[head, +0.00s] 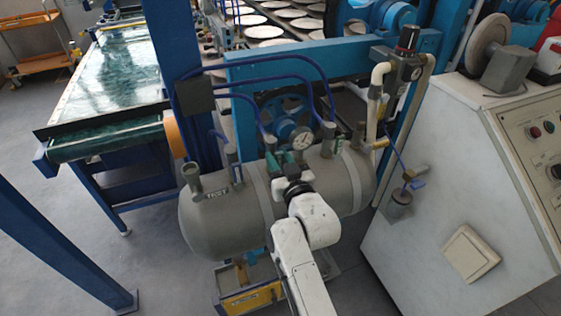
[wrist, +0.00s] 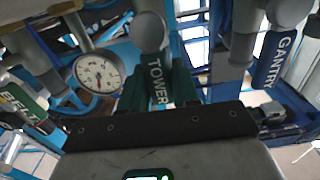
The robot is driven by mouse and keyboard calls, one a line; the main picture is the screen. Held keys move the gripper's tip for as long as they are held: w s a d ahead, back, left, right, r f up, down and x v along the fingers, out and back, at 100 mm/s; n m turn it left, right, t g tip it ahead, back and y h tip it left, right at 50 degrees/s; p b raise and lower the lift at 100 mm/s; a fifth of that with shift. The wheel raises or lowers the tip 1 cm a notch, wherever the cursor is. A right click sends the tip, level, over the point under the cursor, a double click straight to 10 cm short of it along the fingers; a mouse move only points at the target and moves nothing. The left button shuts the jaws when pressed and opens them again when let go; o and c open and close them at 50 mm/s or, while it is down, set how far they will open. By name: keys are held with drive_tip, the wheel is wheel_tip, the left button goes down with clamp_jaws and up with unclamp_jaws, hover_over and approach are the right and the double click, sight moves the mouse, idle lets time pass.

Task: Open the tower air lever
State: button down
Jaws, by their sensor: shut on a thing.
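The tower air lever (wrist: 158,82) is a dark green handle marked TOWER in the wrist view. It runs from a round grey valve body (wrist: 150,32) down toward my gripper (wrist: 158,97). My gripper is shut on this lever, with a finger on each side. In the head view my gripper (head: 291,162) is at the top of the grey air tank (head: 225,222), among its valves. My own wrist and arm partly hide the lever there.
A white pressure gauge (head: 301,138) stands close beside the gripper; it also shows in the wrist view (wrist: 98,75). A blue lever marked GANTRY (wrist: 275,58) is at right, and a green one marked BELT (wrist: 22,103) at left. Blue pipes (head: 270,78) arch above the tank.

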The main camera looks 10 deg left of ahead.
drive_tip(key=shift+s+f, duration=0.1)
drive_tip(key=shift+f, duration=0.1)
idle(0.3)
drive_tip(key=c, duration=0.9)
unclamp_jaws()
drive_tip(key=shift+r, duration=0.1)
drive_tip(key=b+v, duration=0.1)
drive_tip(key=v, duration=0.9)
drive_tip(key=shift+s+d, duration=0.2)
drive_tip(key=shift+s, duration=0.1)
